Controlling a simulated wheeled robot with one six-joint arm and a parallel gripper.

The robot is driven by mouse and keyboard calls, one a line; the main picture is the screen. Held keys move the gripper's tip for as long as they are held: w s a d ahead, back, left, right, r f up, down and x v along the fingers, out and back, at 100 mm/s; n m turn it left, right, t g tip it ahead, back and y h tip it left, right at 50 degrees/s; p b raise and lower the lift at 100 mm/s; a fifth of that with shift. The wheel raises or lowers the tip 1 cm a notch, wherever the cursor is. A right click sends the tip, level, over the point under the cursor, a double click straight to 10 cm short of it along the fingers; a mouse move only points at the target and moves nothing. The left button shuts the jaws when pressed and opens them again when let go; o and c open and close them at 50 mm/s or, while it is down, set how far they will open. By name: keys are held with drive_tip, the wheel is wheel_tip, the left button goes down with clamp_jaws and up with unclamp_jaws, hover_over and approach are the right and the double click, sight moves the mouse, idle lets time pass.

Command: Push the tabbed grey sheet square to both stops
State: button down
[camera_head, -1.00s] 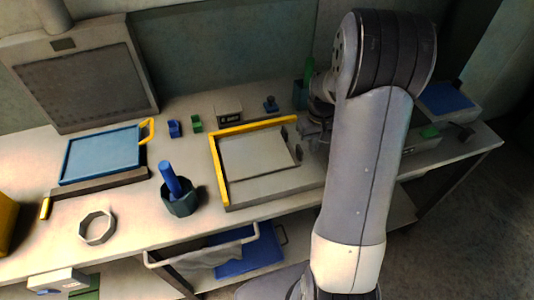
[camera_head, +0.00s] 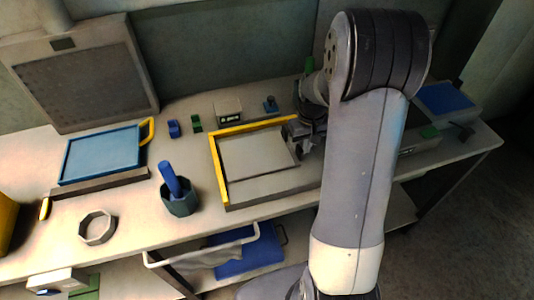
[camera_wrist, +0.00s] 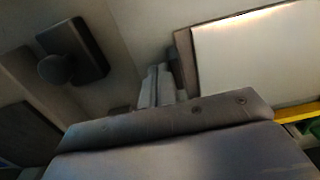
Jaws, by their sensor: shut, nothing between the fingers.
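The grey sheet (camera_head: 257,155) lies flat on a low fixture (camera_head: 270,189) on the bench, and it also shows in the wrist view (camera_wrist: 262,58). A yellow stop (camera_head: 219,170) runs along its left side and another yellow stop (camera_head: 255,127) along its back. I cannot tell whether the sheet touches either stop. My gripper (camera_head: 295,134) is shut and empty at the sheet's right edge. In the wrist view its fingers (camera_wrist: 160,82) are beside a dark upright piece at the sheet's edge, perhaps the tab (camera_wrist: 176,66); contact is unclear.
A dark cup with a blue handle (camera_head: 180,204) stands left of the fixture. A small box (camera_head: 228,112) stands behind. A dark knobbed block (camera_wrist: 72,55) shows in the wrist view.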

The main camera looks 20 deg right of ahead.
sight(295, 157)
drive_tip(key=shift+s+a, duration=0.1)
drive_tip(key=shift+a, duration=1.45)
drive_tip(key=shift+d, duration=0.1)
drive_tip(key=shift+d, duration=0.55)
wheel_tip(295, 157, up, 8)
drive_tip(key=p, duration=0.6)
drive_tip(key=shift+r, duration=0.1)
